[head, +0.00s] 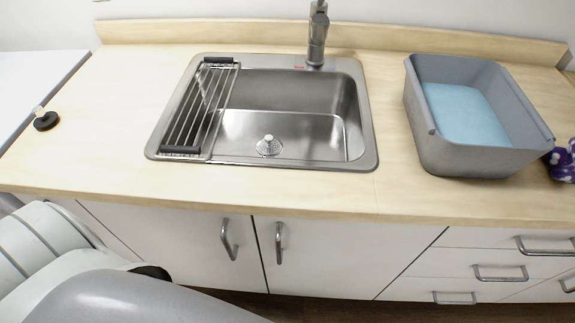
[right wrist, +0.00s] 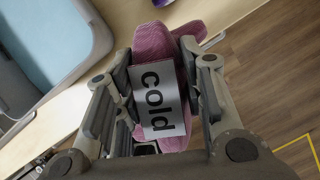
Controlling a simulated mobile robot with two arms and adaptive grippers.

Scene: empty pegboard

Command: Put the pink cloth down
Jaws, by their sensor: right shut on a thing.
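In the right wrist view, a pink cloth (right wrist: 153,42) is folded between the fingers of my right gripper (right wrist: 155,95), which is shut on it. A white label (right wrist: 158,98) with the word "cold" lies against the cloth and covers its middle. The cloth and gripper appear over the counter's front edge, with floor to the right. How high the cloth is above the counter I cannot tell. The head view shows neither the cloth nor the right gripper. An arm of mine shows at its lower left, but the left gripper is out of view.
The wooden counter (head: 405,200) holds a sink (head: 285,100) with a drying rack (head: 200,110), and a grey tub (head: 480,160) with a light-blue bottom. A purple-and-white item (head: 562,163) sits right of the tub. A small black object (head: 46,121) lies far left. Counter front is clear.

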